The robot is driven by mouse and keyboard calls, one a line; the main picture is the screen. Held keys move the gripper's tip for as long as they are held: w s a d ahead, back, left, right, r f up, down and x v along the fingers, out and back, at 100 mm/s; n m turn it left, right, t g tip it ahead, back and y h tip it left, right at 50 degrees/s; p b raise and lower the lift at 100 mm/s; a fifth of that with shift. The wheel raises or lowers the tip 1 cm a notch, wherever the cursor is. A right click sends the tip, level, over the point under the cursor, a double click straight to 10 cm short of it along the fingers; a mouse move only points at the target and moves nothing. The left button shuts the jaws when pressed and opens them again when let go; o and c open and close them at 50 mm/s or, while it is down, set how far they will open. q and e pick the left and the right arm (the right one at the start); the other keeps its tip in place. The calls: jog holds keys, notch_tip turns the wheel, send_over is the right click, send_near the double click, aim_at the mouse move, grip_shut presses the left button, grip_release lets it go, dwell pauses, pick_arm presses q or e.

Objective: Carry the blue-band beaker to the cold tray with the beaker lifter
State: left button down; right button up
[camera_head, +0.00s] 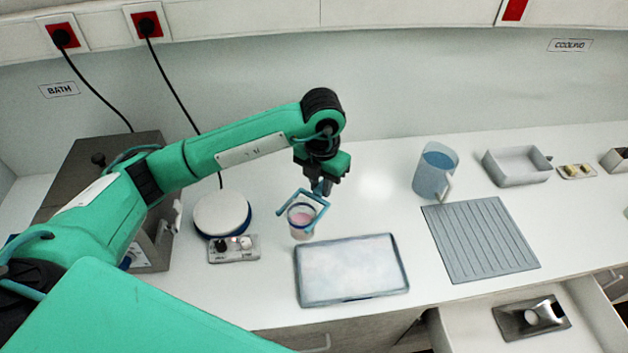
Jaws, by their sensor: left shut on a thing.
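My left gripper (323,186) is shut on the blue beaker lifter (322,203) and points down over the counter. The beaker is upright, just behind the back left corner of a frosty white tray with a grey rim (352,300), which looks like the cold tray. I cannot tell whether the beaker touches the counter or hangs slightly above it. My right gripper is not in view.
A round white-topped plate (222,213) and a small control box (233,249) are left of the beaker. A blue jug (434,172), ribbed grey mat (481,240) and grey bin (517,167) are to the right. An open drawer (590,305) juts out at front right.

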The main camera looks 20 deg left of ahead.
pick_arm(q)
jog(key=d+f+b, duration=0.1)
jog(key=d+b, duration=0.2)
jog(key=d, duration=0.9)
jog(key=shift+s+d+f, duration=0.2)
jog(key=shift+d+f, duration=0.15)
dwell(1.1)
jog(key=shift+f+b, duration=0.1)
jog(key=shift+b, duration=0.25)
jog(key=shift+f+b, duration=2)
jog(key=shift+f, duration=0.15)
jog(key=shift+f+b, duration=1.05)
jog(key=shift+f, duration=0.2)
jog(key=shift+f+b, duration=0.95)
jog(key=shift+b, duration=0.2)
jog(key=shift+f+b, duration=0.1)
jog(key=shift+b, duration=0.2)
